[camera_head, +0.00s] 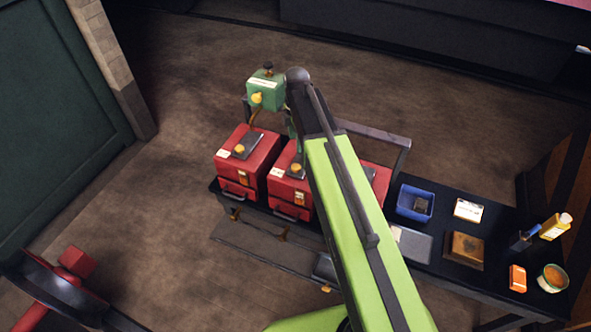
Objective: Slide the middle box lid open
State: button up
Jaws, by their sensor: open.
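The middle red box (283,186) stands on the dark bench between two similar red boxes, with a pale label and a handle on its front. Its dark lid (292,173) lies on top and bears a yellow knob (296,167). My green arm crosses in front and hides the right part of this box and lid. My gripper (298,148) hangs down from the arm's far end, above the back of the middle box. It is open, small and partly hidden. I cannot tell whether it touches the lid.
The left red box (247,160) stands close by; the right red box (377,181) is mostly behind my arm. A green unit (264,92) with a yellow knob stands behind. A blue bin (414,203), a brown block (464,249) and a yellow bottle (555,227) occupy the bench's right.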

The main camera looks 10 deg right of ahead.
aim_at(296, 167)
notch_tip(296, 167, down, 14)
jog(key=b, duration=1.2)
jog(key=shift+r, duration=0.25)
jog(key=shift+r, duration=0.1)
jog(key=shift+c, duration=0.5)
grip_shut()
